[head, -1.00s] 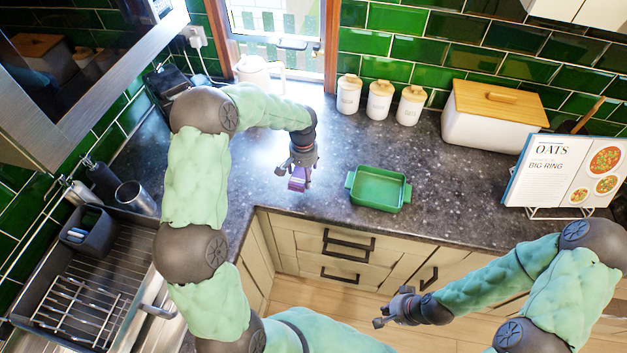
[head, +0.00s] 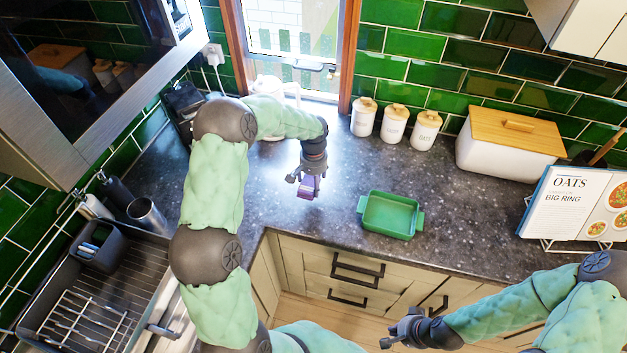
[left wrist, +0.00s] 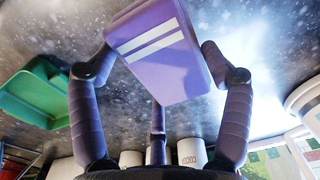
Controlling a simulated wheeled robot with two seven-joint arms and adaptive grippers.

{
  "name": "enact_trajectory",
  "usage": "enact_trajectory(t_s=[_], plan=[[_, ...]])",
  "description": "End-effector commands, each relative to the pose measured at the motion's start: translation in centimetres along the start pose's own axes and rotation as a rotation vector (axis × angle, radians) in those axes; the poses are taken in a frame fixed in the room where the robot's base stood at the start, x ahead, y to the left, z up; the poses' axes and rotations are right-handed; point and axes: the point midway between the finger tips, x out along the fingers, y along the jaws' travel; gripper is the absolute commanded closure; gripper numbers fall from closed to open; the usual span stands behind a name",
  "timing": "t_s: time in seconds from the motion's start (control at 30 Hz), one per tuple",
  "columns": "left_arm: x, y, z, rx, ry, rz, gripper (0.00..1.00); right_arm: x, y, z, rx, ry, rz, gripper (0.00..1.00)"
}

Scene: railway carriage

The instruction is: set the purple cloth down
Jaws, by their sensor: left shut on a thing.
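The purple cloth (head: 309,187), a folded block with two white stripes, is held by my left gripper (head: 309,180). In the left wrist view the cloth (left wrist: 160,60) sits between the spread fingers (left wrist: 160,75), one on each side and a third below. The cloth appears above the dark counter, left of the green dish; whether it touches the counter cannot be told. My right gripper (head: 401,330) is low in front of the cabinets, its fingers apart with nothing between them.
A green dish (head: 391,214) stands right of the cloth near the counter's front edge. White canisters (head: 394,126), a bread box (head: 510,145) and a cookbook (head: 575,205) stand farther back and right. A sink rack (head: 90,310) is at left. Counter around the cloth is clear.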

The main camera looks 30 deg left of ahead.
Motion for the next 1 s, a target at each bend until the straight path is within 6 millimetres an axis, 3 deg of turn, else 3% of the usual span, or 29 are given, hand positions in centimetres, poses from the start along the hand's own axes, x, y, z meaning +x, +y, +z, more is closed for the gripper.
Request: enact_trajectory(t_s=[0.5,1.0], plan=[[5.2,0.0,0.0,0.0,0.0,0.0,0.47,3.6,1.3,-0.1,0.0,0.0,0.0,1.0],[5.6,0.0,0.0,0.0,0.0,0.0,0.47,3.9,1.4,-0.2,0.0,0.0,0.0,1.0]])
